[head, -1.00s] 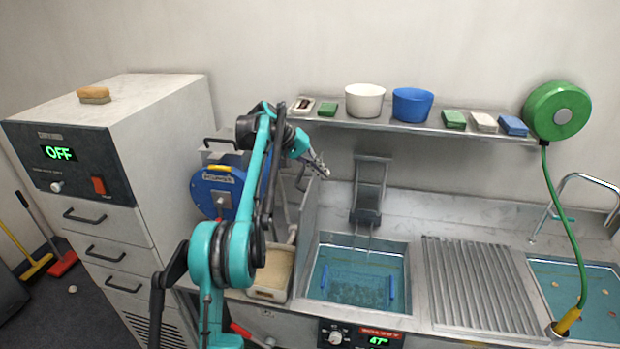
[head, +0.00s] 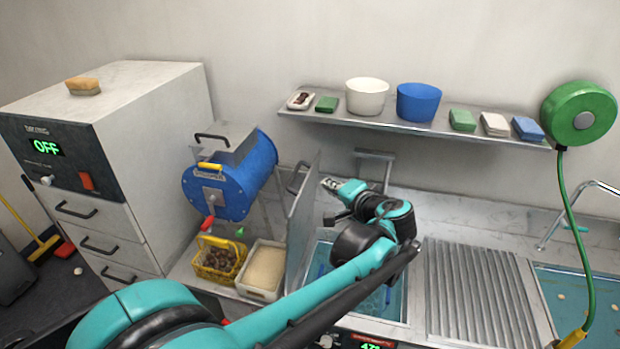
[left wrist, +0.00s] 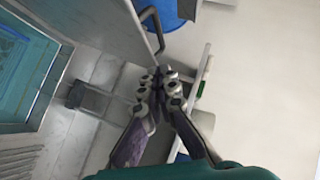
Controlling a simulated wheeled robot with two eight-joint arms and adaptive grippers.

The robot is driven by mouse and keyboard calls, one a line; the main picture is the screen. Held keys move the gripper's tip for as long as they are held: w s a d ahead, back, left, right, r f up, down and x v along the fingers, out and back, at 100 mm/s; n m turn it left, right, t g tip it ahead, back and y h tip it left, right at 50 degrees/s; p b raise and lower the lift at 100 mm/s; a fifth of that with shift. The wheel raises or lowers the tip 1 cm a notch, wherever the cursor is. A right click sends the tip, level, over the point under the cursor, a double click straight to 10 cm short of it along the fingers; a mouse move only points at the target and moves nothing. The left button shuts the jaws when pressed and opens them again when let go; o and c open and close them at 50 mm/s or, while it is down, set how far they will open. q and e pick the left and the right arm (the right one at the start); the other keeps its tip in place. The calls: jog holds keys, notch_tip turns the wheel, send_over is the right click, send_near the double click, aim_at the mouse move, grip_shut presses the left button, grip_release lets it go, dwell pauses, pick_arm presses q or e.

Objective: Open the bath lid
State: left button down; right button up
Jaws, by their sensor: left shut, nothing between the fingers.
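The bath lid (head: 302,218) is a thin metal panel standing upright at the left edge of the bath (head: 392,305). Its dark handle (head: 293,178) is on its left face, near the top; the handle also shows in the left wrist view (left wrist: 152,30). The bath is uncovered and blue water shows in it, partly hidden by my arm. My left gripper (head: 328,184) is shut and empty, just right of the lid's upper far edge. In the left wrist view its fingertips (left wrist: 164,72) are close to the lid's edge (left wrist: 95,28); contact cannot be told.
A blue drum (head: 230,180) stands left of the lid. A yellow basket of chestnuts (head: 218,262) and a tray of pale grains (head: 263,270) sit below it. A wall shelf (head: 400,125) with bowls hangs above the bath. A ribbed drainboard (head: 475,295) lies to the right.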

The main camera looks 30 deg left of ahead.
aim_at(301, 189)
pick_arm(q)
jog(key=x, duration=0.4)
jog(key=s+x, duration=0.1)
jog(key=x, duration=0.3)
jog(key=s+a+x, duration=0.1)
jog(key=x, duration=0.3)
jog(key=shift+a+f, duration=0.1)
jog(key=shift+f, duration=0.25)
jog(key=shift+s+a+f, duration=0.1)
jog(key=shift+a+f, duration=0.1)
jog(key=shift+a, duration=0.15)
jog(key=shift+s+a+r, duration=0.1)
jog(key=shift+a, duration=0.3)
jog(key=s+a, duration=0.1)
jog(key=a, duration=0.6)
jog(key=shift+s+a+n+h, duration=0.3)
jog(key=shift+s+a+h, duration=0.05)
jog(key=shift+s+h, duration=0.05)
